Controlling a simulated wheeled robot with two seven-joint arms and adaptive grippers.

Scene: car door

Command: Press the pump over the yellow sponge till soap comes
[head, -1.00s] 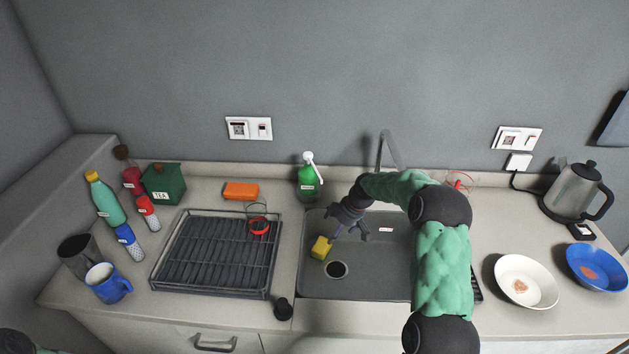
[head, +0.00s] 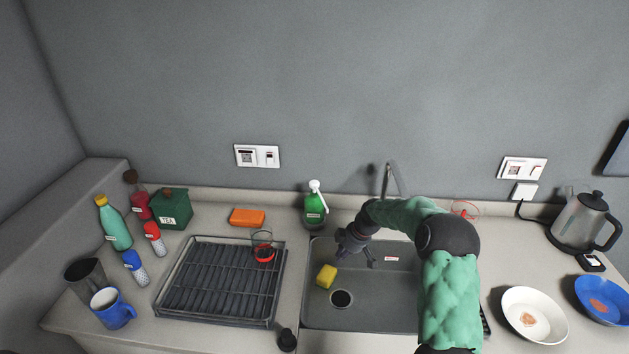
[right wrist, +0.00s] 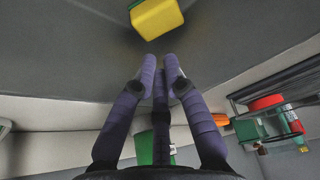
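A green soap bottle with a white pump top (head: 315,205) stands upright on the counter behind the sink's left back corner. The yellow sponge (head: 326,276) lies in the sink (head: 385,307), left of and above the drain. It also shows at the top of the right wrist view (right wrist: 157,18), with a green edge. My right gripper (head: 358,254) is over the sink, right of and behind the sponge. Its fingers (right wrist: 160,66) are apart with nothing between them, and the sponge is beyond their tips. My left gripper is not in view.
A faucet (head: 390,180) stands behind the sink. A dish rack (head: 215,311) with a red-banded glass (head: 264,252) stands left, an orange block (head: 247,217) behind it. Bottles, mugs and a green tea box (head: 170,209) are far left. A white bowl (head: 547,333) is right.

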